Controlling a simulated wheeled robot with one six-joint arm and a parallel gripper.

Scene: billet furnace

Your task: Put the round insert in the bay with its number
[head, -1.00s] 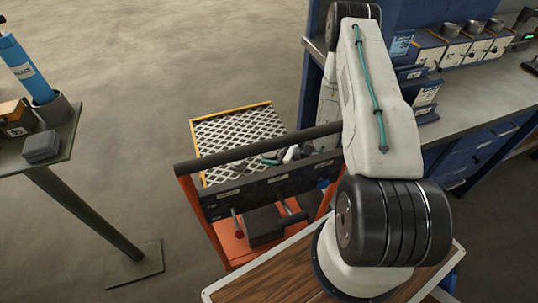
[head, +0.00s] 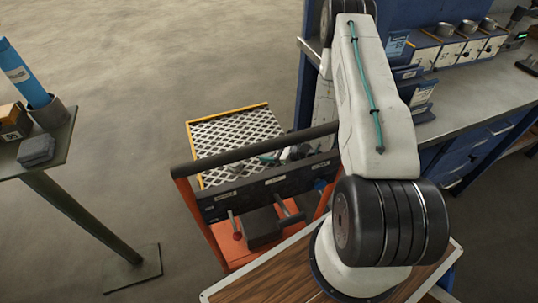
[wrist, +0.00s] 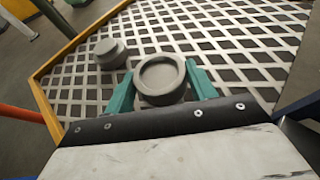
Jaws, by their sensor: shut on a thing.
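A grey round insert (wrist: 162,82) with a hollow top sits between the teal fingers of my gripper (wrist: 161,84) in the wrist view. The fingers are shut on it, one on each side, over a mesh surface. I cannot tell whether it touches the mesh. A second grey round piece (wrist: 110,54), with a smaller raised top, rests on the mesh to its left. In the head view my gripper is mostly hidden behind a dark rail. Several white-fronted bays (head: 453,52) with small labels stand on the bench at right. Their numbers are too small to read.
The mesh platform (head: 215,139) has a yellow rim. A dark rail (head: 255,151) on an orange frame stands before it. The blue bench (head: 470,100) has round metal cups (head: 445,30) above the bays.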

